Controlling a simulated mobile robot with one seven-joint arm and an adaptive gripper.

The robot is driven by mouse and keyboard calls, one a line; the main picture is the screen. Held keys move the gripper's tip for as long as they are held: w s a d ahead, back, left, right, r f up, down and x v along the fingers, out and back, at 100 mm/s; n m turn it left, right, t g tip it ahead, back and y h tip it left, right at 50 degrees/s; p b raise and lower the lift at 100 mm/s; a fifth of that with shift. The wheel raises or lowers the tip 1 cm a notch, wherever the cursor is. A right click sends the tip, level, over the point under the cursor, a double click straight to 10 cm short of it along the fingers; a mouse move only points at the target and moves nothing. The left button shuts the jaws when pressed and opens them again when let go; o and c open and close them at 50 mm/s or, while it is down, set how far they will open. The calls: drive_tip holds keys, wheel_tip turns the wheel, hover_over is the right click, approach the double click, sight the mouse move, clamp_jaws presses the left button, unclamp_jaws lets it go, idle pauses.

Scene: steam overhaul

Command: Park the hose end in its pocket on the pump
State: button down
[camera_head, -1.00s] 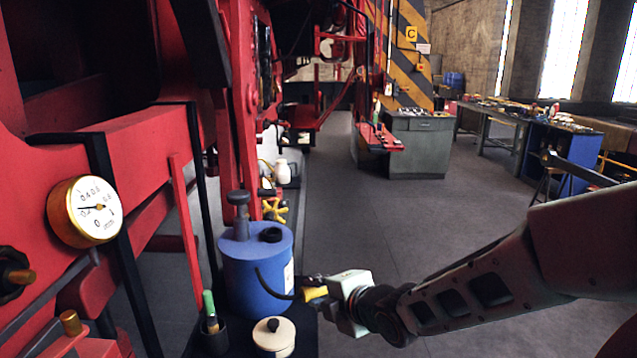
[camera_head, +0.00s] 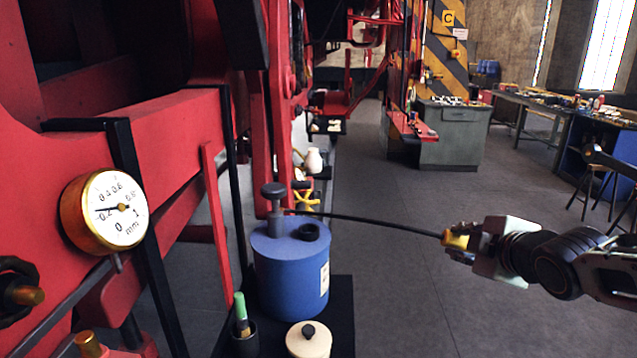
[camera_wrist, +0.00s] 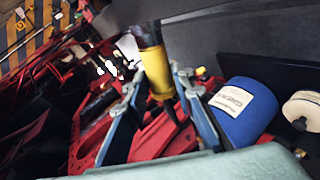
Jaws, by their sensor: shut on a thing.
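The pump is a blue cylinder (camera_head: 290,270) with a black handle on top and a pale label. It also shows in the wrist view (camera_wrist: 240,112). A black ring-shaped fitting (camera_head: 307,232) sits on its lid; I cannot tell for sure whether it is the pocket. A thin black hose (camera_head: 370,220) runs from the pump's top to a yellow hose end (camera_head: 455,239). My gripper (camera_head: 462,241) is shut on this hose end, in the air well right of the pump. The wrist view shows the yellow hose end (camera_wrist: 153,65) between the fingers.
A black cup with a green-handled tool (camera_head: 241,318) and a cream lidded pot (camera_head: 309,340) stand in front of the pump on a black shelf. A brass gauge (camera_head: 104,211) and red engine frame fill the left.

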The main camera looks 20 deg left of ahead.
drive_tip(key=shift+w+a+r+m+y, duration=1.35)
drive_tip(key=shift+a+r+m, duration=1.2)
drive_tip(key=shift+a, duration=2.5)
drive_tip(key=w+a+r+m+t+y+b, duration=0.1)
drive_tip(key=a+m+y, duration=0.15)
drive_tip(key=a, duration=0.85)
drive_tip(key=w+a+r+m+t+y+b, duration=0.1)
drive_tip(key=a+m+y+b, duration=0.15)
drive_tip(key=a, duration=0.75)
drive_tip(key=shift+s+a+f+b, duration=0.15)
drive_tip(key=shift+f+b, duration=0.35)
drive_tip(key=shift+f, duration=0.65)
drive_tip(key=shift+s+a+f+b, duration=0.15)
drive_tip(key=shift+f+b, duration=0.35)
drive_tip(key=shift+f, duration=0.65)
drive_tip(key=shift+d, duration=0.1)
drive_tip(key=shift+f+b, duration=0.25)
drive_tip(key=shift+b, duration=0.5)
drive_tip(key=shift+f, duration=0.15)
